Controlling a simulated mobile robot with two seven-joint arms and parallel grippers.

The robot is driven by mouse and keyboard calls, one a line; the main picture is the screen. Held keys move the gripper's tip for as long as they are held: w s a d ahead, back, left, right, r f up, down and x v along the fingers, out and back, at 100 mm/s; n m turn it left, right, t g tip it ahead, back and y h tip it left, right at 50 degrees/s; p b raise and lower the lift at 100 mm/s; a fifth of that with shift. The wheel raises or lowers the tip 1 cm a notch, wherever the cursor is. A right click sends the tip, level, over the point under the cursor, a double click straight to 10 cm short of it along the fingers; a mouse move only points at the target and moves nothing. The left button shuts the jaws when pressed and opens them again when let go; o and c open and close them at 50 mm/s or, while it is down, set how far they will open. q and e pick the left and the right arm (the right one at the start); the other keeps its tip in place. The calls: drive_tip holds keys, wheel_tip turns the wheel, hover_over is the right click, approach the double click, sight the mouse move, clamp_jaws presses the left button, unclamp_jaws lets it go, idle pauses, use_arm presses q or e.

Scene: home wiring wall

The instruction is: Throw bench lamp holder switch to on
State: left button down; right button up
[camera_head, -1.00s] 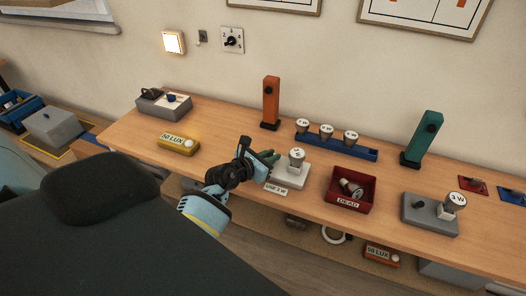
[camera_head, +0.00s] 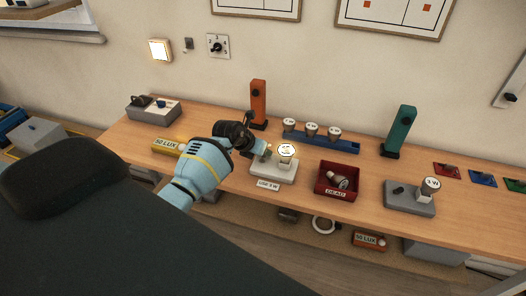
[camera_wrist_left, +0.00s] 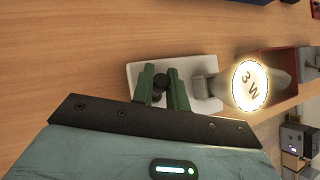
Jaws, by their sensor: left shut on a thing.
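The white lamp holder (camera_head: 274,172) stands on the bench, with a bulb (camera_head: 287,151) upright in it. The bulb reads 3 W in the left wrist view (camera_wrist_left: 250,86) and glows with a warm rim. My left gripper (camera_head: 264,153) is at the holder's left part. In the left wrist view its green fingers (camera_wrist_left: 163,88) are shut on the dark switch knob (camera_wrist_left: 161,80) of the holder. The knob's exact tilt is hard to tell. My right gripper is not in view.
A red DEAD bin (camera_head: 338,180) with a bulb stands right of the holder. A grey holder (camera_head: 410,199) with a 3 W bulb is farther right. Behind are a blue bulb rack (camera_head: 320,138), an orange post (camera_head: 258,104) and a green post (camera_head: 400,132).

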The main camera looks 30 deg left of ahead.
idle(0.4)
use_arm(q)
drive_tip(key=c, duration=1.5)
unclamp_jaws()
drive_tip(key=shift+o, duration=0.2)
drive_tip(key=shift+v, duration=3.9)
drive_tip(key=shift+w+a, duration=0.1)
drive_tip(key=shift+w, duration=0.05)
